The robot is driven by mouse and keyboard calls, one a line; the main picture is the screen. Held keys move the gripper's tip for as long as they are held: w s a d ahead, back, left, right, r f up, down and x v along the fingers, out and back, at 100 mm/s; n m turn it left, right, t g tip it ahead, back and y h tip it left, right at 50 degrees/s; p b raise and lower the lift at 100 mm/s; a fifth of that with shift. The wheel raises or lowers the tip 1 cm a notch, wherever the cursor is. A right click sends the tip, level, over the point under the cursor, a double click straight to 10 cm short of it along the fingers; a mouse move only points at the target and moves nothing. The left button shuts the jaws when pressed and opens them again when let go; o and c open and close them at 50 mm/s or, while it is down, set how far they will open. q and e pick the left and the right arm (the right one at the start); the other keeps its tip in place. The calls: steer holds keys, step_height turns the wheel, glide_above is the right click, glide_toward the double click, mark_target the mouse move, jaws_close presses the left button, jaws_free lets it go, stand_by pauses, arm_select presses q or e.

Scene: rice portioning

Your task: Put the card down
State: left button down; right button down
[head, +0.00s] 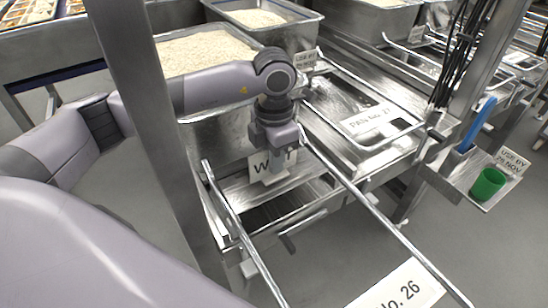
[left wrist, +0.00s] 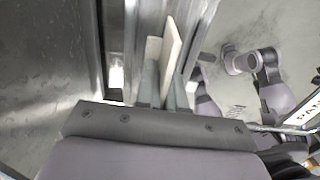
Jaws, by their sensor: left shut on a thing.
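A white card (head: 286,163) with large dark letters, partly hidden by a finger and seeming to read "WAIT", hangs upright below my left gripper (head: 270,172) in the head view. The gripper is shut on the card, in front of the steel counter and above a low steel ledge between two rails. I cannot tell whether the card's lower edge touches the ledge. In the left wrist view the card (left wrist: 173,45) shows nearly edge-on as a pale slab, held between the fingers of the left gripper (left wrist: 166,80). My right gripper is not in view.
Steel pans of rice (head: 200,48) stand behind my left arm. A label "PAN No. 27" (head: 375,120) lies on a frame at right; a "No. 26" label (head: 400,288) is at front. A green cup (head: 488,183) stands on a side shelf. Rails and a steel post are close by.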

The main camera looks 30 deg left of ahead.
arm_select(q)
steer(key=shift+f, duration=0.1)
steer(key=c, duration=1.2)
jaws_free()
steer(key=shift+c, duration=0.2)
step_height(320, 180, up, 12)
steer(key=shift+f+p, duration=0.15)
steer(key=shift+p, duration=0.2)
steer(key=shift+r, duration=0.35)
